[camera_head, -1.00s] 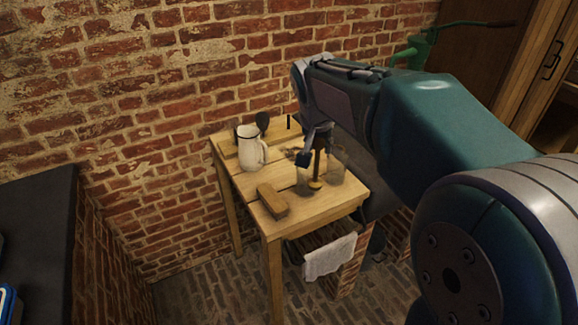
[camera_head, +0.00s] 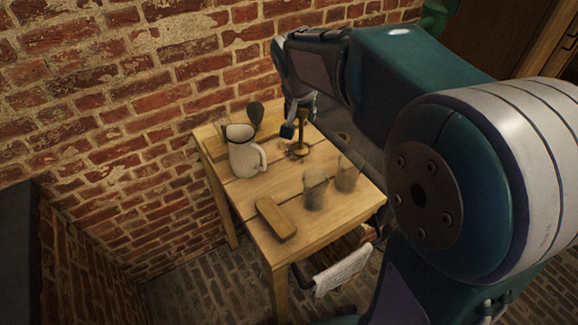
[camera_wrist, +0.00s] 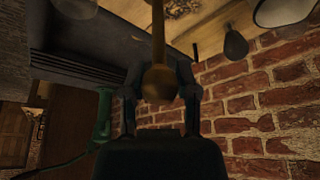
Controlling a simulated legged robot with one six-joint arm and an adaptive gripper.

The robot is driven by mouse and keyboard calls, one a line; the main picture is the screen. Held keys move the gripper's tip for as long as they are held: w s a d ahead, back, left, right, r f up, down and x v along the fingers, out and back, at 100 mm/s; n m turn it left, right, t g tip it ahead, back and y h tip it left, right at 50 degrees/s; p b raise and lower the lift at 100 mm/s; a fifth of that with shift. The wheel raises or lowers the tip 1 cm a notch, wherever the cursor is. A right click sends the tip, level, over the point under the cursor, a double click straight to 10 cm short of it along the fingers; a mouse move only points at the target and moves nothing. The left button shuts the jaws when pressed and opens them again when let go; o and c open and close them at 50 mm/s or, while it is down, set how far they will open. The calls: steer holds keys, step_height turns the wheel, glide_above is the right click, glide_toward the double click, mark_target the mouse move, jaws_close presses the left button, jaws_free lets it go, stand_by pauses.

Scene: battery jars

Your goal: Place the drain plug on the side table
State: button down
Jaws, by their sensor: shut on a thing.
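The drain plug (camera_head: 302,148) is a brass piece with a flat round base and a long upright stem. My gripper (camera_head: 299,118) is shut on its upper part and holds it upright over the back right part of the wooden side table (camera_head: 235,197). I cannot tell whether the base touches the tabletop. In the wrist view, a rounded brass end of the drain plug (camera_wrist: 158,84) sits between the two fingers of my gripper (camera_wrist: 160,92), and its stem runs up the picture. The fingertips are partly hidden in the head view.
Two cloudy glass jars (camera_head: 316,190) stand near the table's right side. A wooden block (camera_head: 276,218) lies at the front. A white pitcher (camera_head: 245,155) and a dark spoon-like tool (camera_head: 255,114) stand at the back left. A dark trough (camera_head: 345,137) adjoins the table.

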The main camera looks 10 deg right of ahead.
mark_target(299, 149)
steer(key=f, duration=1.2)
steer(key=shift+w+f, duration=0.2)
steer(key=shift+f, duration=0.05)
steer(key=shift+c, duration=1.8)
jaws_free()
steer(key=shift+f, duration=0.1)
steer(key=v, duration=1.1)
steer(key=s+r+n+y, duration=0.1)
steer(key=s+n, duration=0.1)
steer(key=s, duration=0.8)
steer(key=s+r+n+t+y, duration=0.1)
steer(key=s+r+n, duration=0.1)
steer(key=s, duration=0.9)
steer(key=shift+d+r+n+t, duration=0.3)
steer(key=shift+d+n, duration=0.05)
steer(key=shift+n, duration=0.35)
